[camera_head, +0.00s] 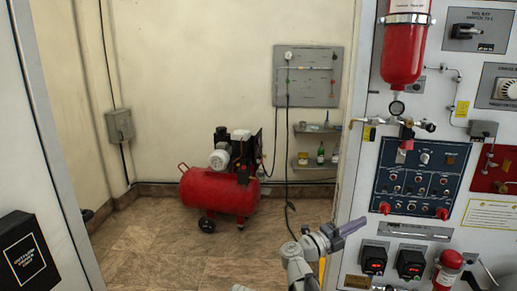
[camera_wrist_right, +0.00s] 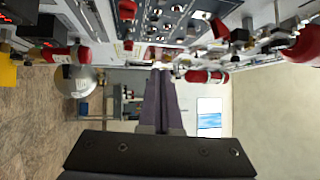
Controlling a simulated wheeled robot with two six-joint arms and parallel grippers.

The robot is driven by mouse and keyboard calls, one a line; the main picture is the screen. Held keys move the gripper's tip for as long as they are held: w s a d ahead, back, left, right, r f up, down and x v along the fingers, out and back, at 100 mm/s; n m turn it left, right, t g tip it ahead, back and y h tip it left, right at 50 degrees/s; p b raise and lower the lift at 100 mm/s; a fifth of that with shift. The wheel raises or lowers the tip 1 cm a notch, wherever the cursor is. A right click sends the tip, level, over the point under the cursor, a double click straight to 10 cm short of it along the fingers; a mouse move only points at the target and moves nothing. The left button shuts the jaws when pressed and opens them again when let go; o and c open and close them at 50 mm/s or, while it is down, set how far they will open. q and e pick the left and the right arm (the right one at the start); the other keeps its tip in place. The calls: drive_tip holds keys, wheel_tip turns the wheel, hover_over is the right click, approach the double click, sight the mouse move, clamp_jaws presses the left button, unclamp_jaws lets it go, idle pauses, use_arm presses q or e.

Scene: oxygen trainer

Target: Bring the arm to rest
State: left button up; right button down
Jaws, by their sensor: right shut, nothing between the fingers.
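My right gripper (camera_head: 352,226) shows low in the head view, at the end of my grey arm, in front of the left edge of the white panel (camera_head: 460,160). Its fingers are together and point right and slightly up. In the right wrist view the closed fingers (camera_wrist_right: 161,88) stand in the middle of the picture with nothing between them. The blue switch panel (camera_head: 421,175) lies to the right of the gripper and appears apart from it. My left gripper is in neither view.
A red cylinder (camera_head: 403,52) and a gauge (camera_head: 397,108) stick out from the panel. Black-and-red units (camera_head: 410,263) and a red extinguisher-like bottle (camera_head: 447,270) sit low right. A red compressor (camera_head: 218,192) stands on the floor behind.

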drive_tip(key=w+a+r+n+t+y, duration=0.2)
drive_tip(key=w+a+n+t+y, duration=0.75)
drive_tip(key=n+t+y, duration=0.4)
drive_tip(key=s+a+f+n+g+y, duration=0.2)
drive_tip(key=a+f+n+g+y, duration=0.4)
drive_tip(key=a+f+n+y, duration=0.55)
drive_tip(key=s+d+f+n+g+h, duration=0.25)
drive_tip(key=s+f+n+g, duration=0.25)
drive_tip(key=s+f+g, duration=0.35)
drive_tip(key=s+d+f+n+g+h, duration=0.1)
drive_tip(key=s+d+f+g+h, duration=0.2)
drive_tip(key=s, duration=0.5)
drive_tip(key=s+d+f+g+h, duration=0.1)
drive_tip(key=s+d+f+g, duration=0.3)
drive_tip(key=s, duration=0.4)
drive_tip(key=s+a+n, duration=0.4)
drive_tip(key=s+a, duration=0.1)
drive_tip(key=a, duration=0.6)
wheel_tip(320, 180, up, 15)
drive_tip(key=p, duration=1.5)
drive_tip(key=shift+s+a+f+h, duration=0.2)
drive_tip(key=shift+a+h, duration=0.05)
drive_tip(key=shift+h, duration=0.2)
drive_tip(key=c, duration=1.6)
unclamp_jaws()
